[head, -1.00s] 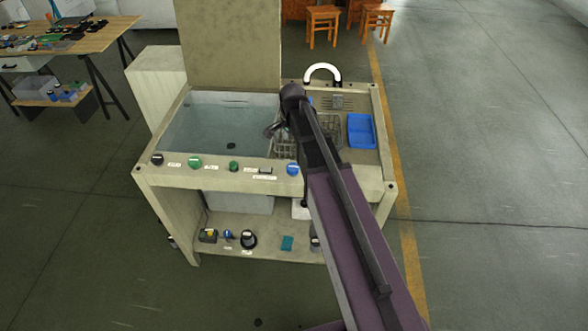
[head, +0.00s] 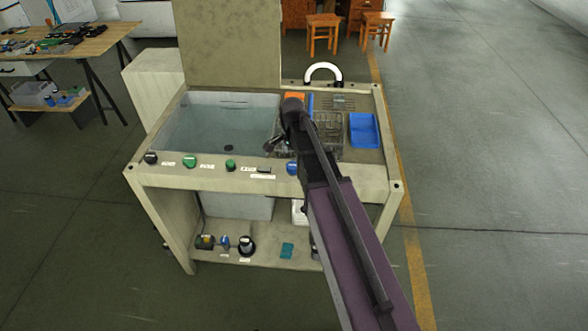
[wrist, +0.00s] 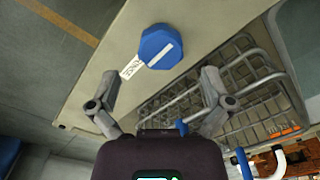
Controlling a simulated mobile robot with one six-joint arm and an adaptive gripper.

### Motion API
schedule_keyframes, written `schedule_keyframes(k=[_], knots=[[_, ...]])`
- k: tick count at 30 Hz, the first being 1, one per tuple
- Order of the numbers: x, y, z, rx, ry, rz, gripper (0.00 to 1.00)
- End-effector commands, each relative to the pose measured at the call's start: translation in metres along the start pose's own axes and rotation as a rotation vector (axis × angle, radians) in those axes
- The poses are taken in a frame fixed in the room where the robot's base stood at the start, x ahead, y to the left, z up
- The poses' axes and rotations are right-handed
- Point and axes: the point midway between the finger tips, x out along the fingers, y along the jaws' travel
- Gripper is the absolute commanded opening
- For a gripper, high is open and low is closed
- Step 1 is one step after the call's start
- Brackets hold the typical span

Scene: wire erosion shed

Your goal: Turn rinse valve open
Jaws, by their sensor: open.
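The rinse valve appears to be the blue knob (head: 292,168) on the front panel of the wash station, the rightmost control there. In the wrist view the blue knob (wrist: 158,47) is a faceted disc with a white bar across its face and a small white label beside it. My gripper (wrist: 160,85) is open and empty, with a finger to each lower side of the knob and a gap between. In the head view my gripper (head: 273,143) is small, partly hidden by my arm, above the panel near the knob.
Left of the knob are a green knob (head: 190,160) and other dark controls. A water-filled basin (head: 218,125) lies behind them. A wire basket (head: 328,135) is close to my gripper, with a blue tray (head: 364,130) at right. Open floor lies right of the station.

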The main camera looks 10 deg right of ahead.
Motion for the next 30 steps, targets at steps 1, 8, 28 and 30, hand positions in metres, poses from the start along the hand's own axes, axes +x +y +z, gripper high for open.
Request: schedule_keyframes(k=[1, 8, 28, 30], knots=[[0.008, 0.000, 0.000, 0.000, 0.000, 0.000, 1.00], [0.025, 0.000, 0.000, 0.000, 0.000, 0.000, 1.00], [0.037, 0.000, -0.001, 0.001, 0.000, 0.000, 1.00], [0.037, 0.000, -0.001, 0.001, 0.000, 0.000, 0.91]])
